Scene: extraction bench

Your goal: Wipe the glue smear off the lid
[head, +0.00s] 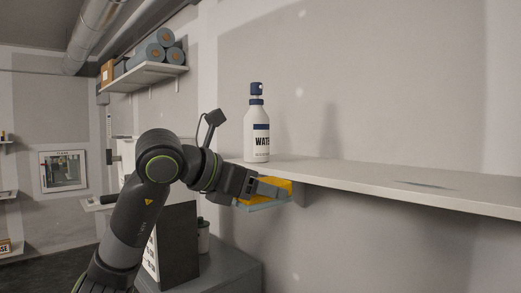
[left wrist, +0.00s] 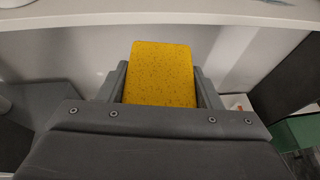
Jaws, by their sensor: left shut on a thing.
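My left gripper (head: 268,190) is shut on a yellow sponge (head: 283,184). It holds the sponge just in front of and below the front edge of a long white surface (head: 350,178), apart from it as far as I can tell. In the left wrist view the sponge (left wrist: 160,75) stands between the two fingers. A thin grey-green smear (head: 426,185) lies on the white surface, to the right of the gripper. At the top right of the left wrist view a dark mark (left wrist: 277,2) shows on that surface. I see no separate lid. My right gripper is not in view.
A white spray bottle (head: 257,135) labelled WATE… with a dark blue top stands upright on the left end of the white surface. The surface is clear between bottle and smear. A wall shelf (head: 145,76) with grey rolls (head: 152,53) is at the upper left.

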